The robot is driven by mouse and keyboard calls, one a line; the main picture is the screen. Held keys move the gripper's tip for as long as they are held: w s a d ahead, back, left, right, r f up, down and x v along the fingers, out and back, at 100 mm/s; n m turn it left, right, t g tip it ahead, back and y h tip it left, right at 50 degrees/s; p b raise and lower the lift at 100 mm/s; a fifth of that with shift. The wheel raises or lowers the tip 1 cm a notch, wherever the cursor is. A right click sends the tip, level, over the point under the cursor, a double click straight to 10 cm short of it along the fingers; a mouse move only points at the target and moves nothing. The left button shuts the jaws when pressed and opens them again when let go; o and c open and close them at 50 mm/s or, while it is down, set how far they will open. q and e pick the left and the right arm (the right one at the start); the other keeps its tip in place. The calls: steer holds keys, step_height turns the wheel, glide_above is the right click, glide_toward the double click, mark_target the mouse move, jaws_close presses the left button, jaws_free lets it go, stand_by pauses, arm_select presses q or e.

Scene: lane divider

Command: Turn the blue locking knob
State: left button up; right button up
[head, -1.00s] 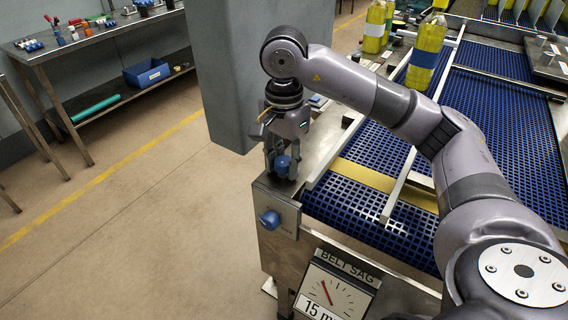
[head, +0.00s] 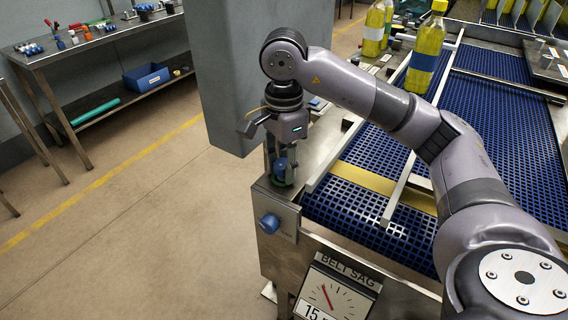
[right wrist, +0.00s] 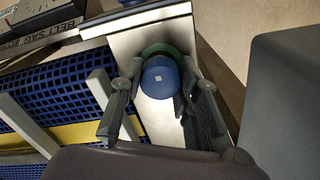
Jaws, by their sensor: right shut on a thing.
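A blue knob (head: 280,168) stands on the metal frame corner at the near left end of the belt. A green ring (right wrist: 160,49) shows around its base. My right gripper (head: 281,174) points down over the knob and is shut on it, one finger on each side. In the right wrist view the round blue top of the knob (right wrist: 160,77) lies between the two fingers. A second blue knob (head: 269,222) sticks out of a plate on the frame's front face, below and apart from the gripper. My left gripper is not in view.
A BELT SAG dial (head: 336,292) is on the front of the frame. The blue mesh belt (head: 385,150) carries a yellow strip and metal rails. Yellow bottles (head: 426,55) stand at the back. A grey pillar (head: 245,70) rises close behind the gripper. The floor at left is clear.

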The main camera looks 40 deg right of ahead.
mark_target(284, 162)
steer(key=o, duration=1.2)
steer(key=shift+r, duration=0.1)
steer(key=shift+r, duration=6)
